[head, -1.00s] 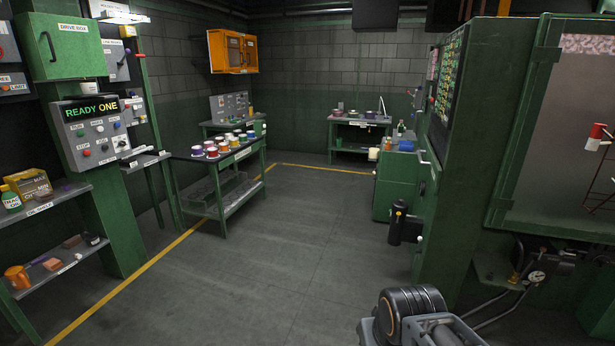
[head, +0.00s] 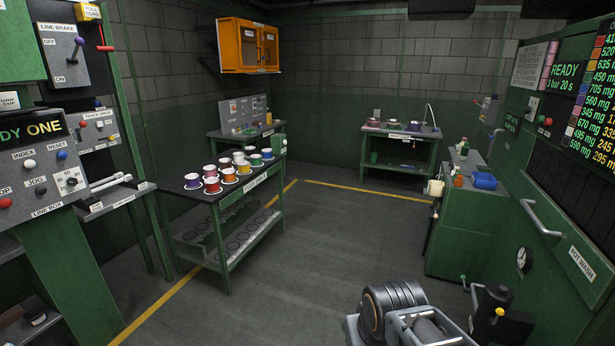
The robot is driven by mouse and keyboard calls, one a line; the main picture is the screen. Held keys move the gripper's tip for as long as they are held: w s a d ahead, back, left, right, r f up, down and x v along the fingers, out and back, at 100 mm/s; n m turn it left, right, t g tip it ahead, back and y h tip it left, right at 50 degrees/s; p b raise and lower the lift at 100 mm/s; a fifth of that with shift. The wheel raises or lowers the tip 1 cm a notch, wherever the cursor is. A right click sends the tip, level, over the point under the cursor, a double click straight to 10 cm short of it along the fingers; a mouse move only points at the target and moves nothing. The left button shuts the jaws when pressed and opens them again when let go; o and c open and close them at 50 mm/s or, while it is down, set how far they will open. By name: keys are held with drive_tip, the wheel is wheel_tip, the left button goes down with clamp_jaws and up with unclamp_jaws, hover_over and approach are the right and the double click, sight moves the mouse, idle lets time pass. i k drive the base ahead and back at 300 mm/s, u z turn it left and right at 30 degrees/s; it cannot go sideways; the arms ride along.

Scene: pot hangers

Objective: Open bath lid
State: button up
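No part in view is clearly marked as a bath lid. A green machine (head: 560,230) at the right carries a "POT WASH" label (head: 581,263) and a long grey bar handle (head: 540,217). I cannot tell whether either holds the bath. Part of my own arm shows at the bottom edge, but its gripper end does not show.
A green table (head: 200,200) with several coloured pots stands left of the middle. Control boxes (head: 40,180) line the left edge. A bench (head: 385,135) stands at the back right. An orange wall cabinet (head: 250,45) hangs at the back. The grey floor (head: 310,270) between is clear.

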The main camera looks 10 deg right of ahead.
sight(466, 169)
drive_tip(key=z, duration=0.05)
drive_tip(key=i, duration=2.65)
drive_tip(key=z, duration=0.65)
drive_tip(key=i, duration=2.35)
drive_tip(key=z, duration=1.35)
drive_tip(key=i, duration=1.75)
drive_tip(key=z, duration=0.55)
